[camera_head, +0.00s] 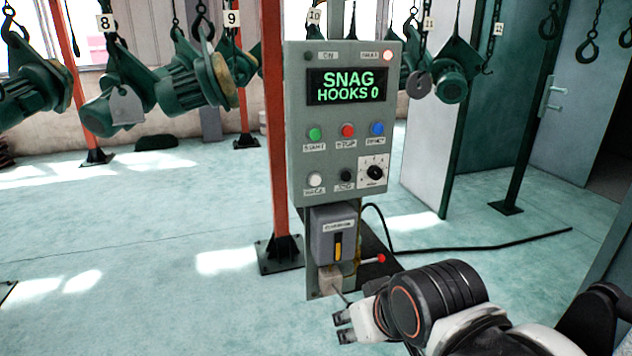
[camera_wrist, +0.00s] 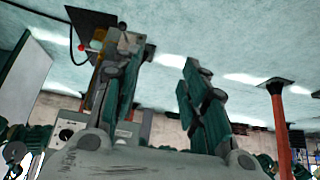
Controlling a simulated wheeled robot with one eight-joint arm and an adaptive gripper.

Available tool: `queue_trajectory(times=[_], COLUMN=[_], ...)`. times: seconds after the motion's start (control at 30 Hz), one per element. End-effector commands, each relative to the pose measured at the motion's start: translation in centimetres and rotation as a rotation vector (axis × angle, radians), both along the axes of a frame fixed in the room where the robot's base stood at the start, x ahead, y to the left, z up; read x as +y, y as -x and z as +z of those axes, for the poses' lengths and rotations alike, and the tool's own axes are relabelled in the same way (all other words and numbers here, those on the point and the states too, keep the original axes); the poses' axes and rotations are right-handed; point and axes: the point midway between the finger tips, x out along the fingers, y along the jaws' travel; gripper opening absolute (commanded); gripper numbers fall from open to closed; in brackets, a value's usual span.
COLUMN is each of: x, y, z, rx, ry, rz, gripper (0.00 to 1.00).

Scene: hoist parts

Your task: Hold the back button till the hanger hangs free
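The grey control panel (camera_head: 297,120) stands upright on a post. Its display (camera_head: 347,87) reads "SNAG HOOKS 0". A white button (camera_head: 315,180) sits at its lower left, with a small label that seems to read "BACK". Beside it are a black button (camera_head: 347,175) and a rotary knob (camera_head: 375,173). Numbered hangers carry green motor units (camera_head: 188,82) on chains; I cannot tell which one is snagged. My gripper (camera_head: 340,328) is below the panel, apart from the buttons. In the wrist view its fingers (camera_wrist: 162,60) are spread with nothing between them.
Green, red and blue buttons (camera_head: 347,131) form the row above. A lamp (camera_head: 387,55) at top right glows. A grey switch box (camera_head: 332,235) and a red-knobbed lever (camera_head: 381,258) sit below the panel. An orange post (camera_head: 274,130) stands left; a black cable (camera_head: 480,246) crosses the floor.

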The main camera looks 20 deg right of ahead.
Motion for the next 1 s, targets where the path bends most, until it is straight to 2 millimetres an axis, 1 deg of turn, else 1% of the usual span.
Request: queue_trajectory(times=[0.2, 0.37, 0.4, 1.0], x=[0.0, 0.0, 0.0, 0.0], y=[0.0, 0.0, 0.0, 0.0], z=[0.0, 0.0, 0.0, 0.0], rx=[0.0, 0.0, 0.0, 0.0], ry=[0.0, 0.0, 0.0, 0.0], rz=[0.0, 0.0, 0.0, 0.0], gripper=[0.4, 0.04, 0.0, 0.0])
